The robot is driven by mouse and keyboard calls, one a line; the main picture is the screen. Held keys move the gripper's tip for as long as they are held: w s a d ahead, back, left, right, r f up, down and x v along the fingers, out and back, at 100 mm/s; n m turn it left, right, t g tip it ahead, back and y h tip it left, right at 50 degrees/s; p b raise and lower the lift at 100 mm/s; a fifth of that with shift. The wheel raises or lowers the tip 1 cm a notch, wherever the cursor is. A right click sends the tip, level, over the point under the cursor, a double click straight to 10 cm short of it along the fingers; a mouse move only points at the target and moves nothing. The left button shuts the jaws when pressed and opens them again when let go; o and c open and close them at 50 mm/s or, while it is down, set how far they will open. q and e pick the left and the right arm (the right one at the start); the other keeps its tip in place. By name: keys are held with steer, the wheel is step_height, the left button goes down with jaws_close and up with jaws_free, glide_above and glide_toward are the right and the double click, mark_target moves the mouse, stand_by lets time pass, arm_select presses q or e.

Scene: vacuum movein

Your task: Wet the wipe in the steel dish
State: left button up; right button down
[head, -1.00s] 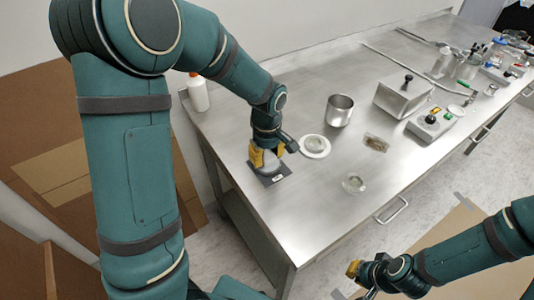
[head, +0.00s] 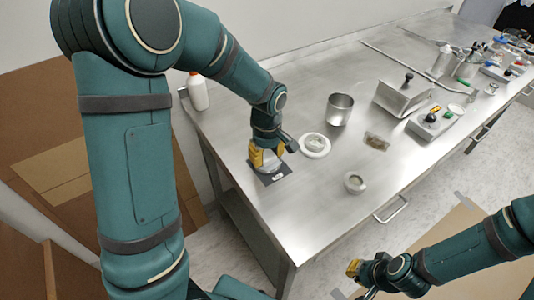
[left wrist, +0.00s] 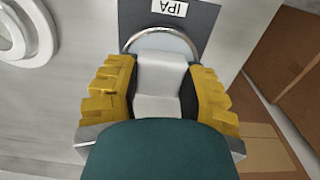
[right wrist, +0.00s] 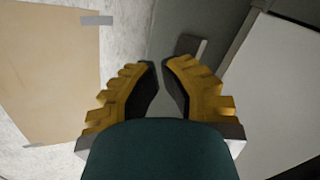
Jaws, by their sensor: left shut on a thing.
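My left gripper (head: 266,160) is shut on a white folded wipe (left wrist: 160,78), which sits between the yellow fingers in the left wrist view. The fingers point down at the steel dish (left wrist: 161,34), whose curved rim shows just beyond the wipe. The dish is on a dark mat labelled IPA (left wrist: 203,22). The gripper hides most of the dish, so I cannot tell whether the wipe touches its inside. My right gripper (right wrist: 160,68) is empty, its fingertips a narrow gap apart, held off the front of the bench.
A white ring-shaped plate (head: 314,145) lies right of the dish, with a steel beaker (head: 339,109) behind it. A small round dish (head: 354,183) stands near the front edge. A white bottle (head: 198,92) stands at the back left corner. Bare steel lies between these.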

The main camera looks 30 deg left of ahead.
mark_target(267, 155)
arm_select(q)
steer(key=shift+f, duration=0.4)
stand_by(1.1)
steer(key=shift+r, duration=0.1)
steer(key=shift+r+p, duration=2.8)
steer(key=shift+r, duration=0.7)
